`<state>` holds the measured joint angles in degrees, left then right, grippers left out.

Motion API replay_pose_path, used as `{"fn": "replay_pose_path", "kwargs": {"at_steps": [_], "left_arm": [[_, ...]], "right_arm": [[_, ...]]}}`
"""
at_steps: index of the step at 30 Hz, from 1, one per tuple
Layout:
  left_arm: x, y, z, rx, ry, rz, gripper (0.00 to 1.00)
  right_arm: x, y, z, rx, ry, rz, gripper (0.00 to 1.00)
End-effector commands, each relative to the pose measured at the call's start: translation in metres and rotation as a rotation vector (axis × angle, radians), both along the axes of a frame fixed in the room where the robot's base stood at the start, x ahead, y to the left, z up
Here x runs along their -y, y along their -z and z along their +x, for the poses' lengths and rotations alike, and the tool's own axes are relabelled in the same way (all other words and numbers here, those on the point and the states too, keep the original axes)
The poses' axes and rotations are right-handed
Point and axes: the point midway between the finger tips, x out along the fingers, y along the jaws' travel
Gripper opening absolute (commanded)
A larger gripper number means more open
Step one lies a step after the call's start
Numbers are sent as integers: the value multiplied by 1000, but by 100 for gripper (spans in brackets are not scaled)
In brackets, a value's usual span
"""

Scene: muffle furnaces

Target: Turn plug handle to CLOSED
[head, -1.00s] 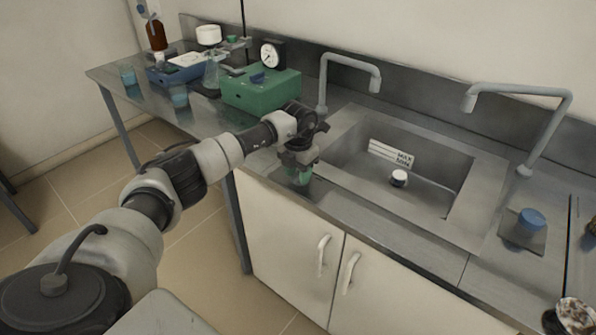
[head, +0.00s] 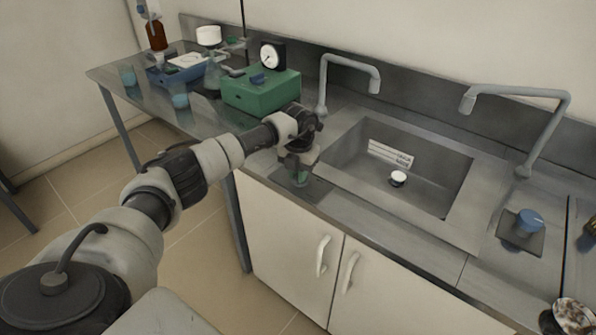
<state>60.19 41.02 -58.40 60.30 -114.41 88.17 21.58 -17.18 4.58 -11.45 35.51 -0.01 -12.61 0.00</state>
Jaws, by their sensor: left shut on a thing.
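A green knob-like handle (head: 300,179) stands on a dark square plate at the front left corner of the sink surround. My left gripper (head: 299,170) points down over it and is shut on it; the fingers and wrist hide most of the handle. No CLOSED marking can be read around it. A white and black plug (head: 398,179) sits on the floor of the steel sink (head: 365,195). My right gripper is not in view.
Two grey taps (head: 349,60) (head: 520,92) rise behind the sink. A blue knob (head: 530,221) on a plate is at the right. A green box (head: 262,93) with a dial gauge (head: 272,55) stands left of the sink. Cabinet doors with handles (head: 322,255) are below the counter.

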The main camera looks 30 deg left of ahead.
Motion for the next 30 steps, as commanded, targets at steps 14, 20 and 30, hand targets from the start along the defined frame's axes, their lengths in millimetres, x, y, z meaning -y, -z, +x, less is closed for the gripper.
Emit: {"fn": "replay_pose_path", "kwargs": {"at_steps": [14,20,30], "left_arm": [[4,-3,2,0,-450,0,0],[6,-3,3,1,-640,-1,0],[7,-3,6,1,-961,0,0]], "right_arm": [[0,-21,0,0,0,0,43],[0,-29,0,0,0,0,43],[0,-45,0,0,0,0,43]]}}
